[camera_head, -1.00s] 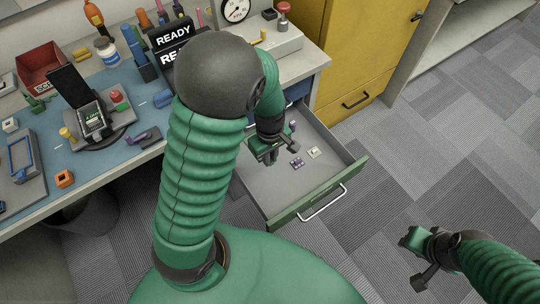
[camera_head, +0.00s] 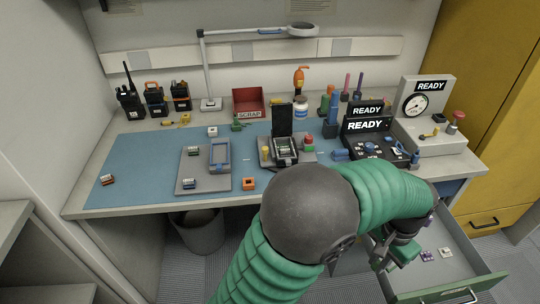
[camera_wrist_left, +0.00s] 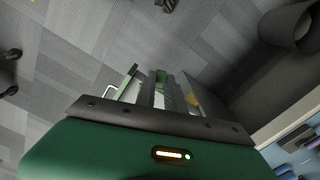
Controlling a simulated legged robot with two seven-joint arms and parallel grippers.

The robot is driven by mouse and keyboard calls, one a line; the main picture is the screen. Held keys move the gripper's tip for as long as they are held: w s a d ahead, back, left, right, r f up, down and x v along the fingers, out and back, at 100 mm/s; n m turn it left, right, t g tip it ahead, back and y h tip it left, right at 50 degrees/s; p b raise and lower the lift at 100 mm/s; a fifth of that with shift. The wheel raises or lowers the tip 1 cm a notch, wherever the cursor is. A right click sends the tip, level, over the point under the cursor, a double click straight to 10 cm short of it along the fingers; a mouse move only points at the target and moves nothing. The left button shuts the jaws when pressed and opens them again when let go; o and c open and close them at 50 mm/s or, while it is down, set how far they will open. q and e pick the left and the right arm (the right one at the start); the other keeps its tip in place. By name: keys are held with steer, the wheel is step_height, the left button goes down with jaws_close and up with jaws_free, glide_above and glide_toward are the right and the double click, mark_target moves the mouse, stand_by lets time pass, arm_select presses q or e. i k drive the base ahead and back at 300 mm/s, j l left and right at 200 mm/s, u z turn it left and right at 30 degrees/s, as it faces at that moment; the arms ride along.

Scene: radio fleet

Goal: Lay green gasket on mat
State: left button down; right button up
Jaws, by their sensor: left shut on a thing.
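The blue mat (camera_head: 120,172) covers much of the bench top in the head view; its left part is largely bare. My left gripper (camera_head: 388,262) is over the left part of the open drawer (camera_head: 462,268), below the bench's front edge. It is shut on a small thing. In the left wrist view a small green piece, which looks like the green gasket (camera_wrist_left: 161,75), shows between the fingers of the left gripper (camera_wrist_left: 160,88); its shape is mostly hidden. My right gripper is out of view.
A purple part (camera_head: 427,256) and a whitish part (camera_head: 445,253) lie in the drawer. On the bench are a grey tray (camera_head: 188,172), an orange block (camera_head: 248,184), an opened device (camera_head: 285,148), a red scrap bin (camera_head: 248,102) and READY boxes (camera_head: 366,126). A waste bin (camera_head: 198,230) stands below.

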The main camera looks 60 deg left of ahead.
mark_target(141, 170)
steer(key=k+u, duration=0.15)
steer(key=u, duration=0.3)
steer(key=k+j+u, duration=0.15)
steer(key=u, duration=0.35)
steer(key=k+j+u, duration=0.1)
steer(key=u, duration=0.35)
